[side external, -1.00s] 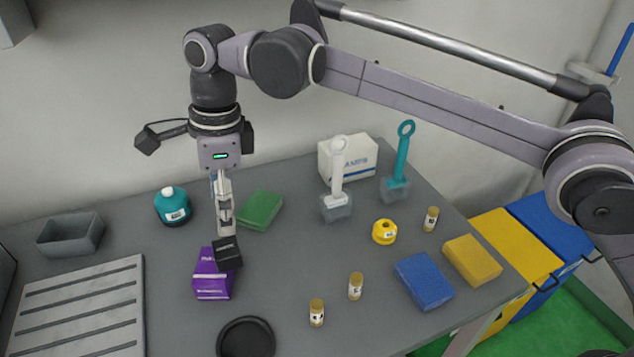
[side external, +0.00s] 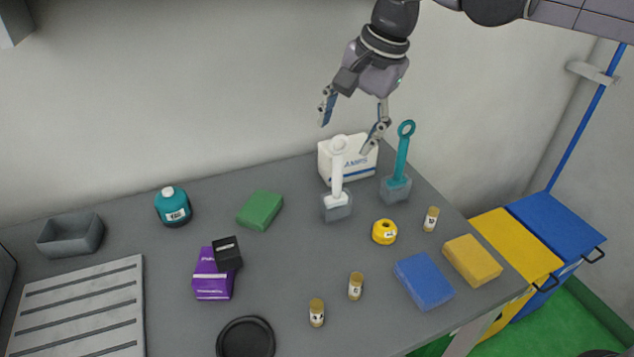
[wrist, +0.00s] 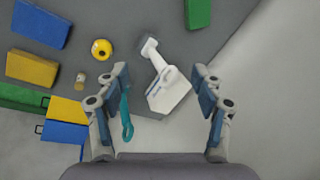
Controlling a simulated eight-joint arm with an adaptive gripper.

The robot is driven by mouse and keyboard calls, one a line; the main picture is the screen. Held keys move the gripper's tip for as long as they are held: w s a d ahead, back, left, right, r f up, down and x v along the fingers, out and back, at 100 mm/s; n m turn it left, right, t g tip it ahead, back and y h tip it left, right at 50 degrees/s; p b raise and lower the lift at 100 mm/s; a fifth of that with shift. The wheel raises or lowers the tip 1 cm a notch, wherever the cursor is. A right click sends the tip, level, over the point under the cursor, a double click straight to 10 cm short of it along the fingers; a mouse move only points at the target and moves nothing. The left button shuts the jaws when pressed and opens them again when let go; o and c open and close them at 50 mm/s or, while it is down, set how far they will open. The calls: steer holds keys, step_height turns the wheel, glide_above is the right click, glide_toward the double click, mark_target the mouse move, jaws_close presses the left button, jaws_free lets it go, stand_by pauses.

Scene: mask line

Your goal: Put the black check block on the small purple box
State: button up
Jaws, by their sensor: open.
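The black check block (side external: 227,254) sits on the right part of the small purple box (side external: 213,282) in the side external view. It overlaps the box's upper right edge; whether it rests fully on top I cannot tell. My gripper (side external: 345,138) is open and empty, high above the back of the table, far to the right of the block and box. In the wrist view my gripper (wrist: 162,98) has its fingers spread wide with nothing held between them. The block and box are not in the wrist view.
A teal bottle (side external: 173,207), green block (side external: 260,211), yellow roll (side external: 384,232), blue sponge (side external: 424,281) and yellow sponge (side external: 472,260) are spread across the table.

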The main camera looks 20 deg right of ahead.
steer(key=s+d+f+n+t, duration=0.1)
steer(key=s+d+f+n, duration=0.2)
steer(key=d, duration=0.4)
steer(key=s+d+f+n+t+h, duration=0.1)
steer(key=s+d+f+n, duration=0.3)
steer(key=s+d, duration=0.4)
steer(key=s+d+f+n+t+h, duration=0.1)
steer(key=s+d+f+n+t, duration=0.1)
steer(key=s+d+f+n, duration=0.2)
steer(key=s+d+f, duration=0.2)
steer(key=d, duration=0.2)
steer(key=shift+d, duration=0.25)
steer(key=shift+o, duration=0.4)
steer(key=shift+a, duration=0.1)
